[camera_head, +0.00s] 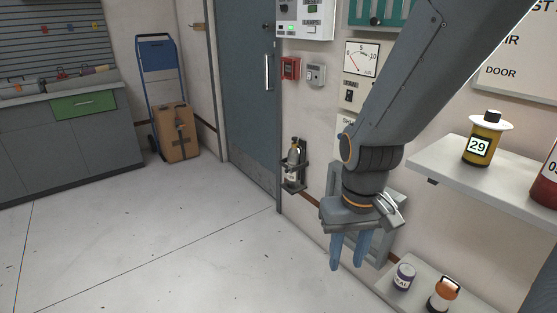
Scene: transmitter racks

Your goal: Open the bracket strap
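A dark wall bracket (287,184) is fixed low on the wall, just right of the blue door. It holds an upright bottle (294,157) with a dark top and a pale label. A dark band crosses near the bottle's middle and may be the strap; it is too small to tell whether it is fastened. My gripper (349,268) points down, in front and to the right of the bracket in the picture, apart from it. Its two blue-grey fingers are apart with nothing visible between them.
A shelf (440,165) at right carries a yellow jar (482,140) marked 29. A lower shelf (380,287) below my gripper bears a can (403,276) and an orange-white lantern (443,294). A hand truck (158,70) with a box stands at the back. The floor at left is clear.

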